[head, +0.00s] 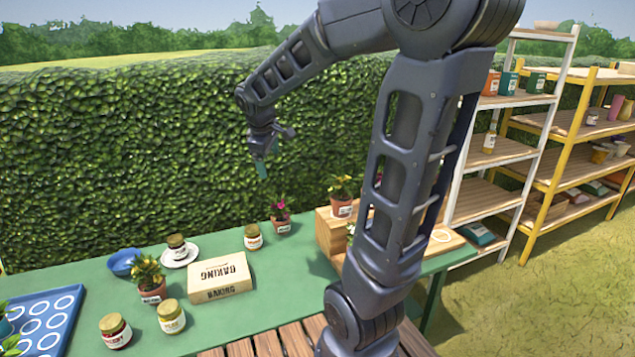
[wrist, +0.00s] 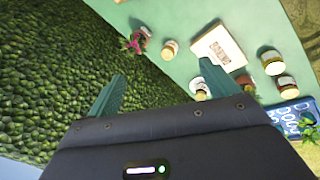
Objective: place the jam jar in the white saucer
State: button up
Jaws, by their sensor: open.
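The white saucer (head: 192,259) lies on the green table at the left, beside a blue bowl. A dark jar with a gold lid (head: 176,246) stands upright in it; a jar by the right finger in the wrist view (wrist: 201,92) looks like this one. A red jam jar (head: 115,331) stands at the table's front left, with a yellow jar (head: 171,316) beside it. Another labelled jar (head: 253,238) stands behind the baking box. My gripper (head: 262,168) is open and empty, high above the table's back edge, apart from all jars. Its two fingers (wrist: 161,72) show in the wrist view.
A baking box (head: 225,270) lies mid-table, with a potted plant (head: 150,280) to its left. A pink-flowered pot (head: 281,220) is near the back edge. A blue bowl (head: 122,263) and blue tray (head: 45,318) are at the left. A hedge stands behind.

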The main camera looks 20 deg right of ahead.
jog(key=s+d+m+y, duration=0.1)
jog(key=s+d+m, duration=0.2)
jog(key=s, duration=0.6)
jog(key=s+d+m+y, duration=0.1)
jog(key=s+d+m, duration=0.3)
jog(key=s+m, duration=0.3)
jog(key=s, duration=0.3)
jog(key=shift+s+m+t, duration=0.3)
jog(key=shift+t, duration=0.1)
